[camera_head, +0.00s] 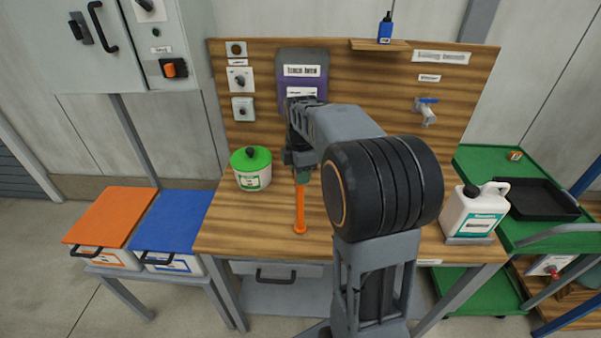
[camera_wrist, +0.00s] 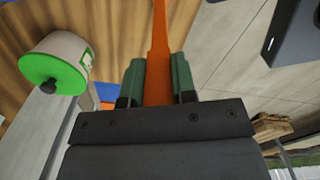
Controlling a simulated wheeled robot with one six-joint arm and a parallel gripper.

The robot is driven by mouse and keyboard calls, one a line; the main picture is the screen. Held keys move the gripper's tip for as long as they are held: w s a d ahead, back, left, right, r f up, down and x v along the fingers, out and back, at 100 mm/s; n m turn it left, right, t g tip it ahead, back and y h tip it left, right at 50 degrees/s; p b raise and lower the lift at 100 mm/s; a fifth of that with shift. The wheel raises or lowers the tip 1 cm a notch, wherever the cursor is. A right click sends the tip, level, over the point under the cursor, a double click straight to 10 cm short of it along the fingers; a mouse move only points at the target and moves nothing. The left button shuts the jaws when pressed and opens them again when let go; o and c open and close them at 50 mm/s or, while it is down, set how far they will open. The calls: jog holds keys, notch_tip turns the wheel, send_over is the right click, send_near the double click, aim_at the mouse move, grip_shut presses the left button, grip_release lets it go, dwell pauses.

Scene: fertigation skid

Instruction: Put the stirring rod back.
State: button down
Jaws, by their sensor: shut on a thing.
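The orange stirring rod (camera_head: 299,207) hangs down below my gripper (camera_head: 301,172) in the head view. Its rounded lower end shows in front of the wooden bench top (camera_head: 255,235); I cannot tell whether it touches. In the wrist view my gripper's green finger pads (camera_wrist: 158,82) are shut on the rod (camera_wrist: 158,45), one on each side. The rod's upper end is hidden by my gripper and arm. A white tub with a green lid (camera_head: 251,168) stands on the bench to the left of the rod, apart from it. The tub also shows in the wrist view (camera_wrist: 62,60).
A wooden back board (camera_head: 380,85) carries switches, a purple-grey label plate (camera_head: 302,62), a blue-handled tap (camera_head: 426,110) and a shelf with a blue bottle (camera_head: 385,30). A white jug (camera_head: 473,212) stands at the bench's right. Orange-lidded (camera_head: 110,213) and blue-lidded (camera_head: 171,220) bins stand left.

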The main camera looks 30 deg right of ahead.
jog(key=c, duration=0.9)
grip_release()
jog(key=shift+f, duration=0.1)
notch_tip(320, 180, up, 12)
jog(key=shift+f, duration=0.25)
jog(key=shift+a+r, duration=0.1)
jog(key=shift+r, duration=0.1)
jog(key=s+a+f+m+t, duration=0.1)
jog(key=s+a+f+m, duration=0.2)
jog(key=s+m, duration=0.2)
jog(key=s+a+f+m+t, duration=0.2)
jog(key=s+a+f+m, duration=0.1)
jog(key=s+f+m, duration=0.1)
jog(key=s+a+f+m+t, duration=0.1)
jog(key=s+a+f+m, duration=0.2)
jog(key=s+m, duration=0.4)
jog(key=shift+a+f+m, duration=0.25)
jog(key=shift+f+m, duration=0.05)
jog(key=shift+f, duration=0.4)
